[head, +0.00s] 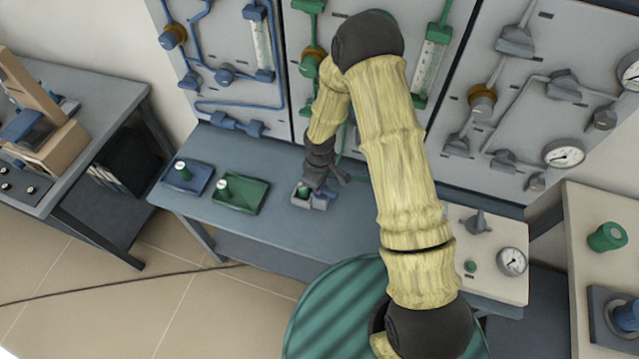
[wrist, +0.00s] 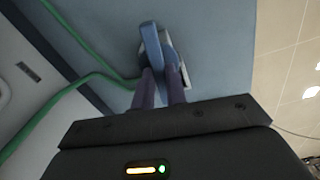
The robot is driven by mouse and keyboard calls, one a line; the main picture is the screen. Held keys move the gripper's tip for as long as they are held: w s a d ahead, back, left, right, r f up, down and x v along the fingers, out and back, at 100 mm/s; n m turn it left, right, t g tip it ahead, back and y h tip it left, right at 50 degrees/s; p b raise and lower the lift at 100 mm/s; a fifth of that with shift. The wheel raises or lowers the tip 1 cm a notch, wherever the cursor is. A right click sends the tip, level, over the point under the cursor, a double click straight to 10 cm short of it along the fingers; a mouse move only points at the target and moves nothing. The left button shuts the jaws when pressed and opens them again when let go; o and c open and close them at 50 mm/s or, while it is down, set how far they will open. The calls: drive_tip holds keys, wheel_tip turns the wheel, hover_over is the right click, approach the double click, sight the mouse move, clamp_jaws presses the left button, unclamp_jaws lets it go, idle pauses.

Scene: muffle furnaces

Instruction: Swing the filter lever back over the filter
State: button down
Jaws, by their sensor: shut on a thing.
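A blue tray (head: 200,182) and a green tray (head: 252,197) stand left of the filter, each with a small capped item. A green hose (wrist: 62,90) runs close beside my fingers. Panels with valves and gauges (head: 565,154) rise behind. The bench front is clear.

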drive_tip(key=shift+n, duration=0.9)
drive_tip(key=c, duration=1.4)
unclamp_jaws()
drive_tip(key=shift+c, duration=0.2)
drive_tip(key=shift+r, duration=0.1)
wheel_tip(320, 180, up, 17)
drive_tip(key=shift+r+b, duration=0.15)
drive_tip(key=shift+b, duration=0.2)
drive_tip(key=shift+d, duration=0.1)
